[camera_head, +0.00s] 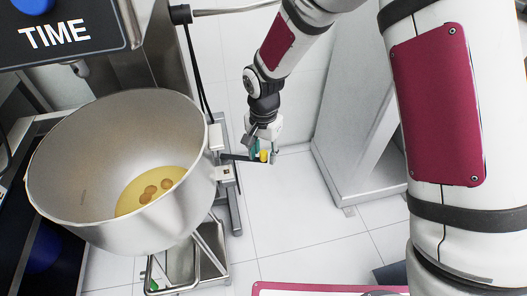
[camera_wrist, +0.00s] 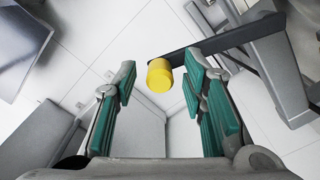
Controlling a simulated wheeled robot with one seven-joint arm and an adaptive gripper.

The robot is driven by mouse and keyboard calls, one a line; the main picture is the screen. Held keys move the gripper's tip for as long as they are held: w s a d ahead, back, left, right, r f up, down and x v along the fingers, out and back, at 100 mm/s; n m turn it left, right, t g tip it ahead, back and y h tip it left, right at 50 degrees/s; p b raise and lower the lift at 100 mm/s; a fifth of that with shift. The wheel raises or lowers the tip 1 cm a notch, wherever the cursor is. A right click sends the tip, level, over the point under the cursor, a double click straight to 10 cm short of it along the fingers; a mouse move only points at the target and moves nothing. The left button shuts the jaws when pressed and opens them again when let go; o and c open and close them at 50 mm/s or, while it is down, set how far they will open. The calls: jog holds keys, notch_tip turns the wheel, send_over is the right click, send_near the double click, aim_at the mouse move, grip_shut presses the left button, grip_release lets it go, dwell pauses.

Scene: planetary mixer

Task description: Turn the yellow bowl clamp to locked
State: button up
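The yellow bowl clamp knob (camera_head: 264,156) sits at the end of a dark lever (camera_head: 238,157) that sticks out to the right of the mixer bowl's side bracket. In the wrist view the yellow knob (camera_wrist: 160,75) lies ahead, between the two finger lines, nearer the right finger, with the dark lever (camera_wrist: 225,38) running to the upper right. My gripper (camera_head: 262,148) is at the knob in the head view. In the wrist view my gripper (camera_wrist: 158,85) is open, with green pads apart. I cannot tell whether a pad touches the knob or lever.
The steel mixer bowl (camera_head: 70,205) holds yellow liquid with several brown round pieces. A grey metal cabinet (camera_head: 362,120) stands right of my gripper. Tiled floor (camera_head: 300,215) is clear below. A panel marked TIME (camera_head: 60,35) is at the upper left.

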grip_shut()
jog(key=shift+s, duration=0.15)
jog(key=shift+s+a+m+p, duration=0.25)
jog(key=shift+s+m+p, duration=0.15)
jog(key=shift+s+m, duration=0.75)
jog(key=shift+s+a+m+p, duration=0.45)
jog(key=shift+s+m+p, duration=0.25)
jog(key=shift+m, duration=0.25)
jog(key=shift+s+a+m+p, duration=0.4)
jog(key=shift+s+m+p, duration=0.15)
jog(key=shift+s+m, duration=0.35)
jog(key=shift+s+a+m+p, duration=0.45)
jog(key=shift+s+m+p, duration=0.2)
jog(key=shift+m, duration=0.35)
